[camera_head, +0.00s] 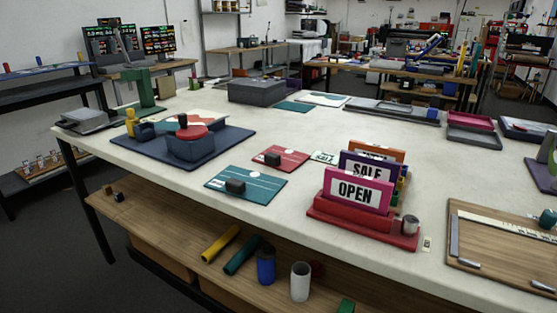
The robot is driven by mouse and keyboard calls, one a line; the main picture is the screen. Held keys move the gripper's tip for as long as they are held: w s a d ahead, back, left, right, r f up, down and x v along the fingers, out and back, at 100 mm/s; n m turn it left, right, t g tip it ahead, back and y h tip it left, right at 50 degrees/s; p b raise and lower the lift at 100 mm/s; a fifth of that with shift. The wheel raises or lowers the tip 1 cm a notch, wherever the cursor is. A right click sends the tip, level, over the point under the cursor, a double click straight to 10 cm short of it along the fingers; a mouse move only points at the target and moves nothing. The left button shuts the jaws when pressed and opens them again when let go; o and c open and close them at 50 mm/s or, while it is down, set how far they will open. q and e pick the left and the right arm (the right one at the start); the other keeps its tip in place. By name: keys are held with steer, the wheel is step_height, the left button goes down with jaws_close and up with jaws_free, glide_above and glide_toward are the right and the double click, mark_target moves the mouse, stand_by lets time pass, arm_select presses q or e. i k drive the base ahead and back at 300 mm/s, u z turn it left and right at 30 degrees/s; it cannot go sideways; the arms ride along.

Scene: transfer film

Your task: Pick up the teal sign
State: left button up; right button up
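A teal flat sign (262,190) with pale printed lines lies on the white table near its front edge. A similar red flat sign (291,157) with a dark block lies just behind and to the right. Another teal flat piece (293,106) lies farther back, and I cannot tell whether it is also a sign. Neither of my grippers shows in the head view.
A red rack (360,232) holding upright OPEN (357,190) and SALE signs stands to the right of the teal sign. A dark blue base (225,150) with a red-topped device is to the left. A wooden board (500,255) lies at right. Bare white table (200,207) surrounds the teal sign's left side.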

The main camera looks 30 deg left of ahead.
mark_target(259, 188)
steer(key=z, duration=3.4)
steer(key=k, duration=2.05)
steer(key=u, duration=2.25)
